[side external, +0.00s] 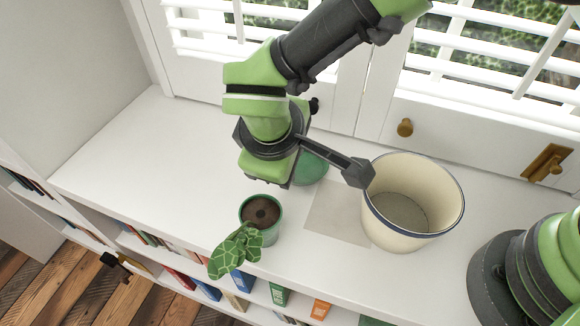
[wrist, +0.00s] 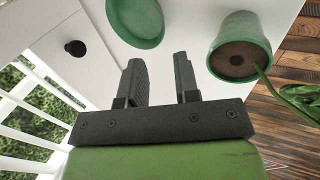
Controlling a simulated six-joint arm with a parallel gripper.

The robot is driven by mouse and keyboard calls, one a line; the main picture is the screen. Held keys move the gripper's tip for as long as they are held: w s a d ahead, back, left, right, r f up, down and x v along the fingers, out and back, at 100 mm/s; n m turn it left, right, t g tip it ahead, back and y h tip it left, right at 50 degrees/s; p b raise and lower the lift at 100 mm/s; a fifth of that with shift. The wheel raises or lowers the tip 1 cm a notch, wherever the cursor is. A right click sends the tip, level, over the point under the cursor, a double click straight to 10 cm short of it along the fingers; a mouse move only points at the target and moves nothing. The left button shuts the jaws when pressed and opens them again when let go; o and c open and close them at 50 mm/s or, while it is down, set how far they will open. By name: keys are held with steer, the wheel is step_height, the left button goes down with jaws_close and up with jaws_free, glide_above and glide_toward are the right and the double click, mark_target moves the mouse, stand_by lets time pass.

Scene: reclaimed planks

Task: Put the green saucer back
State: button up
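The green saucer (side external: 313,170) lies on the white shelf top, partly hidden behind my gripper in the side view. In the wrist view the saucer (wrist: 137,18) is at the top edge, cut off by the frame, beyond my left finger. My gripper (wrist: 160,75) is open, with a clear gap and nothing between its two dark fingers. In the side view its fingertips are hidden by its own housing. The green plant pot (side external: 262,217) with brown soil stands in front of the saucer; the pot (wrist: 239,47) is right of my fingers in the wrist view.
A large cream pot (side external: 440,205) with a blue rim stands to the right, beside a flat grey square (side external: 325,215). Patterned green leaves (side external: 235,250) hang over the front shelf edge. Shuttered windows with knobs stand behind. White shelf is free at the left.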

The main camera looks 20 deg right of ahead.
steer(key=shift+v, duration=1.5)
steer(key=s+d+r+m+y, duration=0.2)
steer(key=s+d+r+m, duration=0.15)
steer(key=d+r, duration=0.55)
steer(key=s+d+r+m+y, duration=0.2)
steer(key=d+r+m, duration=0.3)
steer(key=d+r, duration=0.4)
steer(key=s+d+r+m+t+y, duration=0.1)
steer(key=s+d+m+t, duration=0.2)
steer(key=s, duration=0.6)
steer(key=shift+d+m+t, duration=0.4)
steer(key=shift+d+m, duration=0.35)
steer(key=shift+d, duration=0.1)
